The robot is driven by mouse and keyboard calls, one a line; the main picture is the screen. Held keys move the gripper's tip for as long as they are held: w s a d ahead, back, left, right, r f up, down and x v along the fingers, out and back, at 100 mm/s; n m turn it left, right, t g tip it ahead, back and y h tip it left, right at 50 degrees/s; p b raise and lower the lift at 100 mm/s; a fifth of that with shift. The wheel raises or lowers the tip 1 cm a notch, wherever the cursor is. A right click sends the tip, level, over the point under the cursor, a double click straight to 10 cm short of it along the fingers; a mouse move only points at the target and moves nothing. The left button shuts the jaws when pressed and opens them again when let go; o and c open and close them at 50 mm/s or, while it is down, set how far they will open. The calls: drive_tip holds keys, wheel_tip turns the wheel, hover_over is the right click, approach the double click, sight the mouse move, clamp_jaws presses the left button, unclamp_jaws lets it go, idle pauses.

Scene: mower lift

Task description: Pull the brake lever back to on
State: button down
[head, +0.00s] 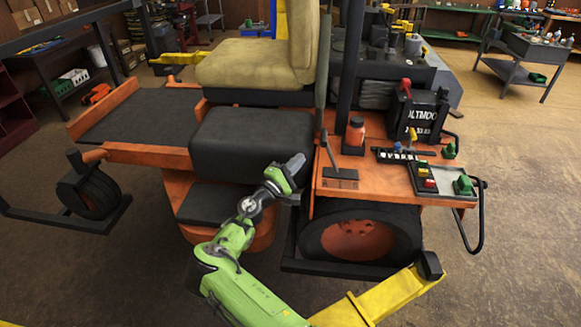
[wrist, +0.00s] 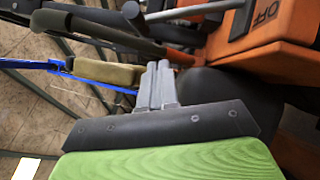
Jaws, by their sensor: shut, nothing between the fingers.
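A thin lever (head: 331,153), which looks like the brake lever, rises from a small dark plate (head: 341,178) with marks too small to read. The plate is on the orange deck beside the seat, and the lever tilts a little to the left. My gripper (head: 297,162) is just left of the lever, apart from it, in front of the dark footrest box. In the wrist view my gripper's grey fingers (wrist: 157,85) are together with nothing between them. I cannot tell for certain which dark bar in the wrist view is the lever.
The orange mower carries a tan seat (head: 250,62), a tall dark bar (head: 322,62), an orange bottle (head: 355,131), a black battery (head: 415,112) and a tray (head: 428,188) of small parts. A wheel (head: 360,238) and a yellow lift arm (head: 375,300) stand low in front.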

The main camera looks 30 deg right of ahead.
sight(332, 159)
drive_tip(key=d+r+p, duration=0.2)
drive_tip(key=d, duration=0.4)
drive_tip(key=shift+s+d+r, duration=0.15)
drive_tip(key=shift+s+d, duration=0.05)
drive_tip(key=shift+s, duration=0.05)
drive_tip(key=shift+w+b, duration=0.1)
drive_tip(key=shift+b, duration=0.2)
